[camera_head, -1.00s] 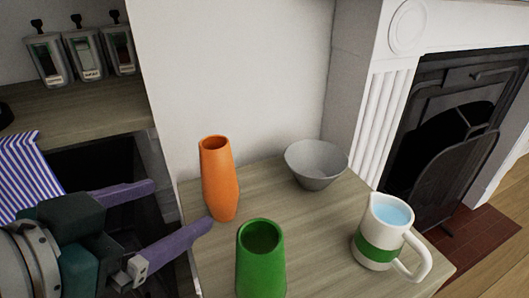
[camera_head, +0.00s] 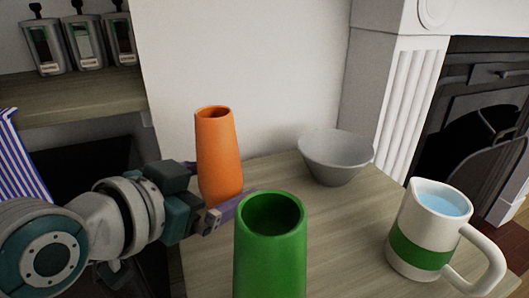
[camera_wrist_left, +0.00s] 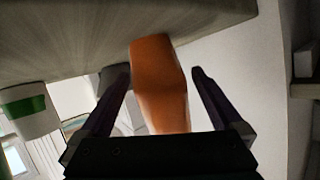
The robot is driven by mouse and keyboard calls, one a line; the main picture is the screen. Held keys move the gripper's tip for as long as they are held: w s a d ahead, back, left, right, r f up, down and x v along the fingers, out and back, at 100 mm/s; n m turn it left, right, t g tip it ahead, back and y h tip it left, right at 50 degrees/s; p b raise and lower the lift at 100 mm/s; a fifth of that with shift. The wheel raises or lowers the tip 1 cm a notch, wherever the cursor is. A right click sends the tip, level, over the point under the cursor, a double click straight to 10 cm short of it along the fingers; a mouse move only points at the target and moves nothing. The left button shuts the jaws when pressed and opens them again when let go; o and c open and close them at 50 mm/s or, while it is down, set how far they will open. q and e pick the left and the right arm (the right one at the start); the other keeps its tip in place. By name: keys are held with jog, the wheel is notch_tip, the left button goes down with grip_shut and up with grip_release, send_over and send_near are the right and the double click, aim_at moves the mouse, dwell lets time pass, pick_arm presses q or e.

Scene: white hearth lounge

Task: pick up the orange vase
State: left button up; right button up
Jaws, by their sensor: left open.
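The orange vase (camera_head: 218,150) stands upright on the wooden table (camera_head: 335,225), near its left side. In the left wrist view the vase (camera_wrist_left: 158,85) lies between the two purple fingers. My left gripper (camera_head: 218,190) is open around the lower part of the vase, one finger in front and the other mostly hidden behind it. In the left wrist view a gap shows between the vase and the right finger of the gripper (camera_wrist_left: 160,75). I cannot tell whether the left finger touches it. My right gripper is not in view.
A green vase (camera_head: 270,250) stands close in front of the left gripper's finger. A grey bowl (camera_head: 336,158) is at the back, and a white pitcher with a green band (camera_head: 418,240) is at the right. A shelf with jars (camera_head: 80,45) is at the left.

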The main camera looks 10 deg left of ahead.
pick_arm(q)
jog(key=shift+w+d+f, duration=0.15)
jog(key=shift+w, duration=0.25)
jog(key=shift+c, duration=0.2)
grip_shut()
dwell(0.3)
